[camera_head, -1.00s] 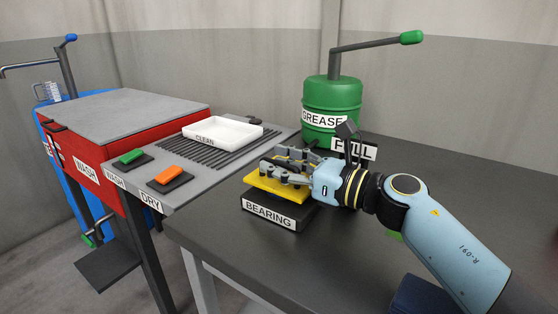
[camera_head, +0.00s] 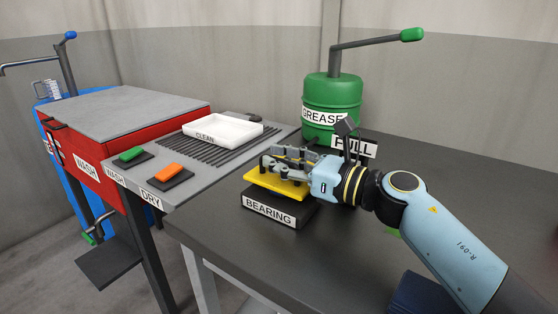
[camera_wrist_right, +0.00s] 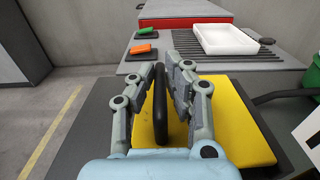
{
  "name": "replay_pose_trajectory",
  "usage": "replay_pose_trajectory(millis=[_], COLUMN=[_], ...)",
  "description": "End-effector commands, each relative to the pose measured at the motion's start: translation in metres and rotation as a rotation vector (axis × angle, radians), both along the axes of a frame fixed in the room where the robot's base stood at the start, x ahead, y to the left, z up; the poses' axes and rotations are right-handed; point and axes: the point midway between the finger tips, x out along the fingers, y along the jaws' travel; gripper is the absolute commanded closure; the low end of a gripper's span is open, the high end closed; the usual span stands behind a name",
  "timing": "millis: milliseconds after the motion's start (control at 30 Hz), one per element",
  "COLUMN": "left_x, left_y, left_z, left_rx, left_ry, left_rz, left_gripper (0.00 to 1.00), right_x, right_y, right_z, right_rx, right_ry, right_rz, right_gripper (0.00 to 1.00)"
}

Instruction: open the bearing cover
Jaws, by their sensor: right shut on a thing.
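The yellow bearing cover (camera_head: 272,183) lies flat on top of the black box labelled BEARING (camera_head: 305,213), near the table's left edge. In the right wrist view the cover (camera_wrist_right: 243,118) fills the area below and beside my fingers. A black upright handle (camera_wrist_right: 160,103) on the cover stands between the fingers. My right gripper (camera_head: 279,161) reaches in from the right, just above the cover, and is shut on this handle. Its fingers also show in the right wrist view (camera_wrist_right: 166,80). My left gripper is not in view.
A green GREASE drum (camera_head: 332,100) with a lever stands behind my gripper, near a FULL sign (camera_head: 354,147). To the left are a white CLEAN tray (camera_head: 225,132), green (camera_head: 131,154) and orange (camera_head: 167,173) buttons and a red washer (camera_head: 85,155). The table's right part is mostly clear.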

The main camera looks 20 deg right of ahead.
Motion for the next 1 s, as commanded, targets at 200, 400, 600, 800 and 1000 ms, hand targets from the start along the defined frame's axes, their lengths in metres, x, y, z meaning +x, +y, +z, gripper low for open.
replay_pose_trajectory(millis=[200, 400, 600, 800, 1000], left_x=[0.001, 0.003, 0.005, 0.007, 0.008], left_y=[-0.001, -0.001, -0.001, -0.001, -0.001], left_z=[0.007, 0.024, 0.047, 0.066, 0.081], left_rx=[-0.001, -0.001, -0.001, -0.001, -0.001], left_ry=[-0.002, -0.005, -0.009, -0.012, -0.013], left_rz=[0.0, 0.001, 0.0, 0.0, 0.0], left_gripper=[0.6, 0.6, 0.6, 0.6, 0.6], right_x=[0.001, 0.005, 0.012, 0.022, 0.034], right_y=[-0.002, -0.006, -0.016, -0.028, -0.043], right_z=[0.006, 0.019, 0.037, 0.051, 0.061], right_rx=[0.029, 0.114, 0.248, 0.399, 0.548], right_ry=[0.024, 0.089, 0.192, 0.31, 0.427], right_rz=[0.0, 0.0, 0.0, 0.0, -0.002], right_gripper=[1.0, 1.0, 1.0, 1.0, 1.0])
